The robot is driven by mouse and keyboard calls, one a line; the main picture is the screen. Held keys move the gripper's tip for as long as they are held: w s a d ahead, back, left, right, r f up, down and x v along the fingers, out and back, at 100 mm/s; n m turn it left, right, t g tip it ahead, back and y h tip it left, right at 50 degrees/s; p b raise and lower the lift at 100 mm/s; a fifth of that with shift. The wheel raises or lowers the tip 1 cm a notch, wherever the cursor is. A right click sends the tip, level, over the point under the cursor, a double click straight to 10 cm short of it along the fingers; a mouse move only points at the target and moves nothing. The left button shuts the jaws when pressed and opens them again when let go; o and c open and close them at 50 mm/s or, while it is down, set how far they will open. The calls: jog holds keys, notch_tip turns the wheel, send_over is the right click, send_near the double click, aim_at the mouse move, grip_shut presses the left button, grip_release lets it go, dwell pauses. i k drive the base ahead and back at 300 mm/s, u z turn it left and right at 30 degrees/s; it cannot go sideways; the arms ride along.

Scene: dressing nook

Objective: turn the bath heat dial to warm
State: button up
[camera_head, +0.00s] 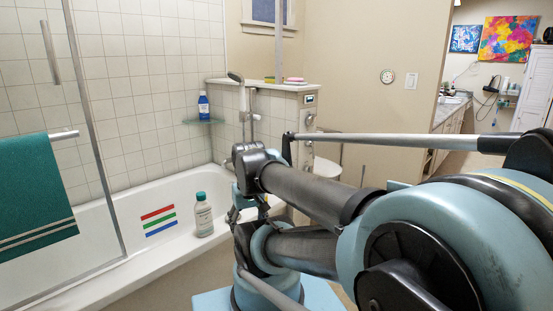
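A small round dial (388,76) with a coloured rim is on the beige wall, right of centre; it looks like the bath heat dial. Its markings and pointer are too small to read. My arm reaches from the lower right towards the bath. My gripper (236,212) appears as dark parts at the arm's far end, near the bath's rim and well to the left of and below the dial. My arm partly hides it, and its fingers are too unclear to show whether it is open.
A white bottle with a green cap (203,216) stands on the bathtub (165,209) rim beside my gripper. A glass screen with a teal towel (36,190) is at left. A small panel (310,99) is on the tiled half wall. A white switch plate (411,80) is beside the dial.

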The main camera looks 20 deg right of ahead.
aim_at(310, 120)
jog(key=z, duration=0.85)
